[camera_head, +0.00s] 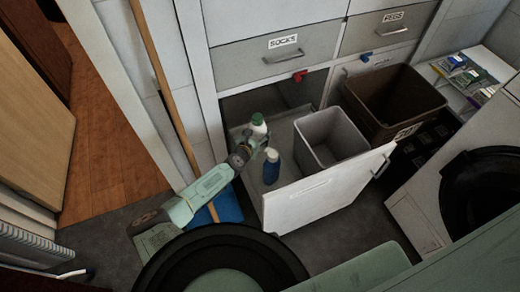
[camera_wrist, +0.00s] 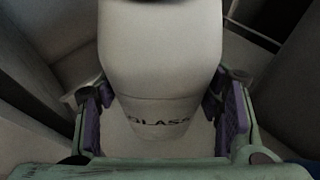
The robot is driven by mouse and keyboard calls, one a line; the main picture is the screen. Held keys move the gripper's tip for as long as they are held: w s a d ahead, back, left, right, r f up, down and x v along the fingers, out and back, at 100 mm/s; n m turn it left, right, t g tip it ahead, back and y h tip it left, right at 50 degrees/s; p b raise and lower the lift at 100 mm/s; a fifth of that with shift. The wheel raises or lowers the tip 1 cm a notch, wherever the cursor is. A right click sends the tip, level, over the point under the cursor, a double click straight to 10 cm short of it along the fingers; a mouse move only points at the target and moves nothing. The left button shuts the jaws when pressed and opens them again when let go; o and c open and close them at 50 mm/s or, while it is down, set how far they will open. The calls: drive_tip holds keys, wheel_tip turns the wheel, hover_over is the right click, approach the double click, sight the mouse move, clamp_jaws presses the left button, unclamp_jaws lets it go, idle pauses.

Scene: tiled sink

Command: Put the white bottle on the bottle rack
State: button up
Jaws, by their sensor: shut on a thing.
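The white bottle (camera_head: 259,126) stands out at the tip of my gripper (camera_head: 256,142), over the left part of the open pull-out drawer. In the wrist view the pale bottle body (camera_wrist: 160,60) fills the middle, between the two purple finger pads of my gripper (camera_wrist: 160,115). The gripper is shut on it. Dark lettering shows low between the pads. The bottle's base and whatever is under it are hidden. I cannot make out a bottle rack for certain.
A blue bottle (camera_head: 271,167) stands in the drawer close to my gripper. A grey bin (camera_head: 327,137) is right of it, and a brown bin (camera_head: 394,100) further right. The white drawer front (camera_head: 330,187) is nearest. A wooden pole (camera_head: 162,85) is at left.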

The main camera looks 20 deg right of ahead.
drive_tip(key=shift+f+b, duration=1.85)
drive_tip(key=shift+f, duration=0.85)
drive_tip(key=o, duration=1.3)
drive_tip(key=shift+c, duration=0.2)
drive_tip(key=shift+r, duration=0.2)
drive_tip(key=shift+a+r+p, duration=0.15)
drive_tip(key=shift+a+p, duration=0.1)
drive_tip(key=shift+p, duration=0.15)
drive_tip(key=p+v, duration=0.2)
drive_tip(key=v, duration=0.9)
drive_tip(key=shift+s+p, duration=0.3)
drive_tip(key=shift+a, duration=0.1)
